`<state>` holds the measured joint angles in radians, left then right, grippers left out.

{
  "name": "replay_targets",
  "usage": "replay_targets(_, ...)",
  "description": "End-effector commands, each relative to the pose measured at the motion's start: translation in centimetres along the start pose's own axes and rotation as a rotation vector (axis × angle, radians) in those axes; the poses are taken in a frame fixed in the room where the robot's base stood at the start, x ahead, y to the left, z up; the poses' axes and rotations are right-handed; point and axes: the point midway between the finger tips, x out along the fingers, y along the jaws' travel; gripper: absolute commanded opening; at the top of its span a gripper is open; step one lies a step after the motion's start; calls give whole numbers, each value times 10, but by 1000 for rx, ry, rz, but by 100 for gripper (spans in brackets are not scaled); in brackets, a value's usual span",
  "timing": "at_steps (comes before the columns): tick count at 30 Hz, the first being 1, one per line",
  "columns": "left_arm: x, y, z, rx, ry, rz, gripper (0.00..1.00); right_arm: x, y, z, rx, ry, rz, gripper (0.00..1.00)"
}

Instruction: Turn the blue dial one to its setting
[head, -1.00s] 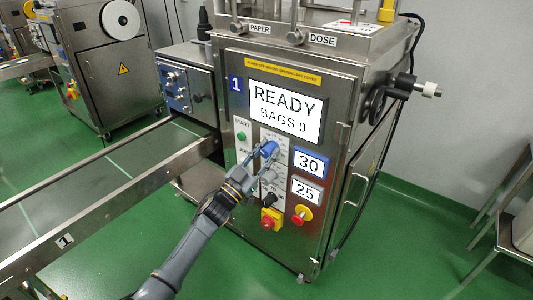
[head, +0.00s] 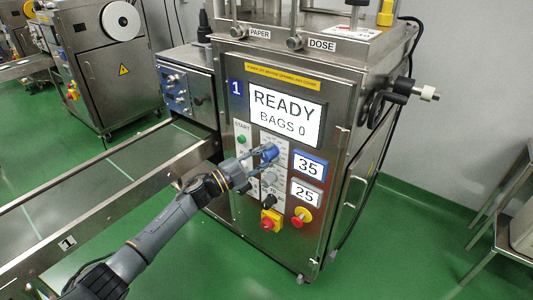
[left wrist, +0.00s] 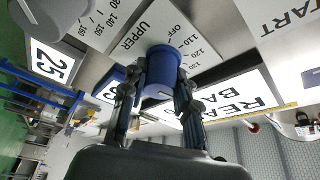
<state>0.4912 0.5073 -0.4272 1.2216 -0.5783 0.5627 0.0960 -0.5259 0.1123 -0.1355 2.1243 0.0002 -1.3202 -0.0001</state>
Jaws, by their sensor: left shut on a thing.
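The blue dial (head: 269,153) sits on the front panel of machine 1, below the screen (head: 286,113) reading READY, BAGS 0. My left gripper (head: 260,156) is shut on it from the left. In the left wrist view the blue dial (left wrist: 162,74) is between the two fingers of my left gripper (left wrist: 160,82), on a white scale plate (left wrist: 140,35) marked OFF, 110, 120 and UPPER. The blue-framed display (head: 309,166) beside the dial reads 35. My fingers hide part of the dial and scale. My right gripper is in neither view.
A grey dial (head: 269,179) and a black knob (head: 270,200) sit below the blue dial. A red switch on yellow (head: 270,220) and a red stop button (head: 300,217) are lower. The lower display (head: 305,194) reads 25. A conveyor (head: 120,189) runs left.

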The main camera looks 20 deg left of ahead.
Motion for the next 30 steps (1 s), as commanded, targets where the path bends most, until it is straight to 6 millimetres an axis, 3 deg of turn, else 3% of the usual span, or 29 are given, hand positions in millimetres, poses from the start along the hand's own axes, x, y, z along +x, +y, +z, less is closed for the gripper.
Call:
replay_targets(12,0,0,0,162,-1,69,0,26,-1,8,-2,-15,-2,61)
replay_targets(28,0,2,0,179,-1,76,0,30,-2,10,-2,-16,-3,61)
replay_targets(29,0,2,0,178,-1,76,36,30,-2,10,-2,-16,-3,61)
replay_targets(30,0,1,0,178,-1,76,44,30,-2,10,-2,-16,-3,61)
